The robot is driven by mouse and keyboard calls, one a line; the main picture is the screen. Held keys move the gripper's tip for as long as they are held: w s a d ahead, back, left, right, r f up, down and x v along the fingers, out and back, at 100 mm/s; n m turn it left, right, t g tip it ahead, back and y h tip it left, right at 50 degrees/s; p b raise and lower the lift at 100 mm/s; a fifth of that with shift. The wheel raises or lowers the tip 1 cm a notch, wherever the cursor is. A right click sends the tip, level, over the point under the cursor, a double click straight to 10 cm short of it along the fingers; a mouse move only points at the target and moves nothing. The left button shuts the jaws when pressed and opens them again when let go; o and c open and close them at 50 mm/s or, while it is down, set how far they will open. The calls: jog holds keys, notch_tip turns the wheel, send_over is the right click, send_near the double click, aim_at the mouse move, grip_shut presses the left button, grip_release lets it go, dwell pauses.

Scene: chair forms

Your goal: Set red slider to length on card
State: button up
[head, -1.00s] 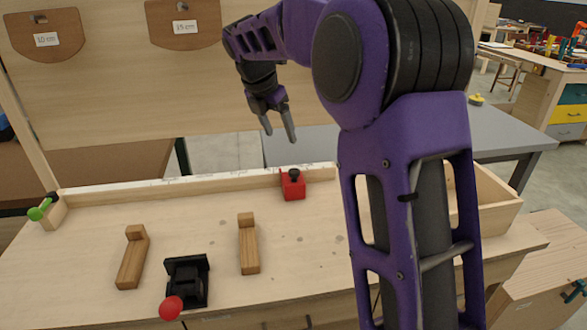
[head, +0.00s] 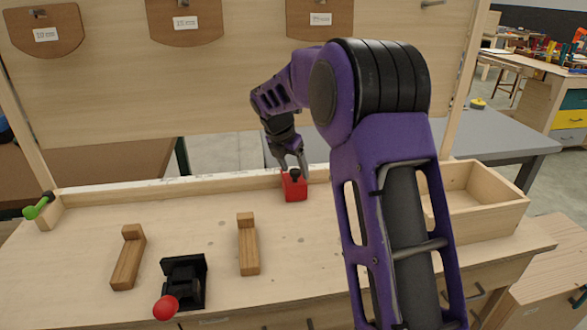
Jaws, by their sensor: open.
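The red slider (head: 294,190) is a red block with a black knob on top. It sits against the pale rail (head: 150,191) along the back of the wooden bench. My gripper (head: 292,174) points down at the slider, with its fingers around or just above the black knob; I cannot tell whether they touch it. The fingers are apart. Brown cards (head: 45,35) hang on the back panel with labels; the left one seems to read 10 cm, the middle card (head: 185,22) 15 cm. The right card (head: 320,19) is too small to read surely. The rail's markings are too small to read.
A black clamp with a red ball handle (head: 185,283) stands at the front of the bench. Two wooden L-shaped blocks (head: 128,258) (head: 249,245) flank it. A green-handled part (head: 40,207) is at the rail's left end. An open wooden box (head: 478,203) is at right.

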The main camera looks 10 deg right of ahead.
grip_shut()
dwell(1.4)
